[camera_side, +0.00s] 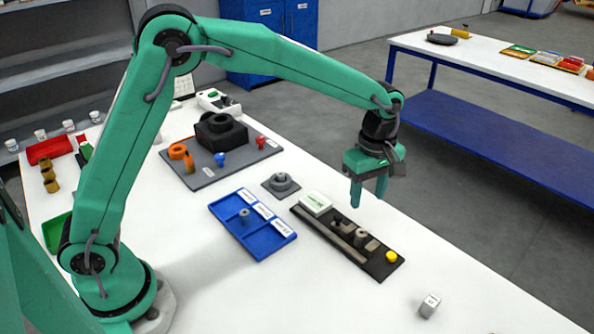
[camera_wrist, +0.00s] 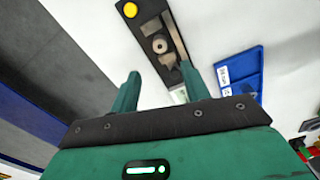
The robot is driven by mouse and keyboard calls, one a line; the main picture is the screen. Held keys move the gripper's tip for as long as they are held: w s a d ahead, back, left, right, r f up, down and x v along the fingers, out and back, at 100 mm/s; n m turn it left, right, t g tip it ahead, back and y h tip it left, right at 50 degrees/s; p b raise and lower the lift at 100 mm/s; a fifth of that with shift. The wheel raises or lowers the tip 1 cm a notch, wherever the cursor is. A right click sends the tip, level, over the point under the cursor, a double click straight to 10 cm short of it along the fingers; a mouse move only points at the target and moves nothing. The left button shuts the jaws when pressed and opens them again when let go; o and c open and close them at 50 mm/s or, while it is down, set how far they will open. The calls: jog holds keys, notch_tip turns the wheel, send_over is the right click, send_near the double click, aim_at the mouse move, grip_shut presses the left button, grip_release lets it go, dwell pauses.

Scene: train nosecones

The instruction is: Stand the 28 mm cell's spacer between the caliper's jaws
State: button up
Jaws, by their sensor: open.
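The caliper (camera_side: 334,248) is a long dark base with a white-green display block at one end, a yellow knob at the other and jaw blocks between. A grey ring-like spacer (camera_side: 351,233) stands among the jaw blocks; in the wrist view this spacer (camera_wrist: 160,46) shows its hole from above. Whether it touches the jaws, I cannot tell. The blue tray (camera_side: 222,211) has white-labelled cells; one grey spacer (camera_side: 245,217) stands in it.
A small grey labelled block (camera_side: 429,305) lies at the front right. A grey plate with a round part (camera_side: 281,185) sits behind the tray. A grey board (camera_side: 215,170) carries a black block and orange, blue and red parts.

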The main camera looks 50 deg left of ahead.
jog(key=s+a+r+m+t, duration=0.3)
jog(key=s+a+r+m, duration=0.4)
jog(key=s+a+r, duration=0.35)
jog(key=s+a+m+t, duration=0.1)
jog(key=s+a+m, duration=0.2)
jog(key=s, duration=0.4)
jog(key=s+a+m+t, duration=0.1)
jog(key=s+a+m, duration=0.2)
jog(key=s+m, duration=0.2)
jog(key=s, duration=0.2)
jog(key=shift+s+a+t, duration=0.25)
jog(key=shift+s+t, duration=0.05)
